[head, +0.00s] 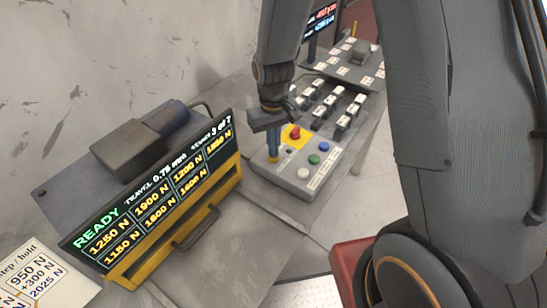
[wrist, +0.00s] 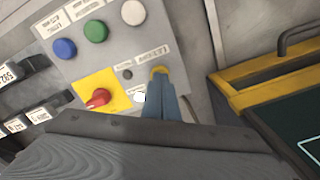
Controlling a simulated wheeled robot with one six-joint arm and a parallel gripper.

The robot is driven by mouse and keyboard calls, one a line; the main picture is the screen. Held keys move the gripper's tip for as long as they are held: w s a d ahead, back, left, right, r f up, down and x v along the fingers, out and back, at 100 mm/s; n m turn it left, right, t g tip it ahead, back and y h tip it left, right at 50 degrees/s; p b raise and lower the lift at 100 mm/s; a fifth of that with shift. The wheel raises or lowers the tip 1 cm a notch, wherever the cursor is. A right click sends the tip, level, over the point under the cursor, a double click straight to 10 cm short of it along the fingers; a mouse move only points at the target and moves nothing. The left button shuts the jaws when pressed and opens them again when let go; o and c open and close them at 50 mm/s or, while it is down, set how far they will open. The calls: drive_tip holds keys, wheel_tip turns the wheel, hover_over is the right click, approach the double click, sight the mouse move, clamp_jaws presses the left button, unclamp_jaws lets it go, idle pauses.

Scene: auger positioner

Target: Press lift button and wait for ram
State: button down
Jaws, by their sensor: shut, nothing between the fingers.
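The grey control box (head: 312,182) carries a white button (head: 303,172), a green button (head: 314,159), a blue button (head: 324,146) and a red knob (head: 295,132) on a yellow plate. In the wrist view the white button (wrist: 133,12), green button (wrist: 95,31) and blue button (wrist: 64,48) form a row. A yellow button (wrist: 159,70) is partly hidden by my fingertips. My gripper (head: 273,155) is shut and empty, its blue fingers (wrist: 164,90) at the yellow button; contact cannot be told. The button labels are too small to read. I cannot pick out the ram.
The yellow-framed display (head: 150,195) reads READY, travel 0.75 mm, with several force values in N. It stands left of the box. Rows of labelled blocks (head: 345,125) lie behind the box. A paper card (head: 35,285) is at lower left. Bare bench (head: 240,245) lies in front.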

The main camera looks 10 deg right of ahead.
drive_tip(key=shift+f, duration=0.4)
drive_tip(key=shift+r, duration=0.15)
wheel_tip(320, 180, up, 8)
drive_tip(key=p, duration=0.6)
idle(0.4)
idle(0.3)
drive_tip(key=s+d+r+m+t+b, duration=0.1)
drive_tip(key=s+d+r+m+b, duration=0.2)
drive_tip(key=s+d+b, duration=0.4)
drive_tip(key=s+d, duration=0.2)
drive_tip(key=s, duration=0.2)
drive_tip(key=shift+d+r+b, duration=0.3)
drive_tip(key=c, duration=2.5)
unclamp_jaws()
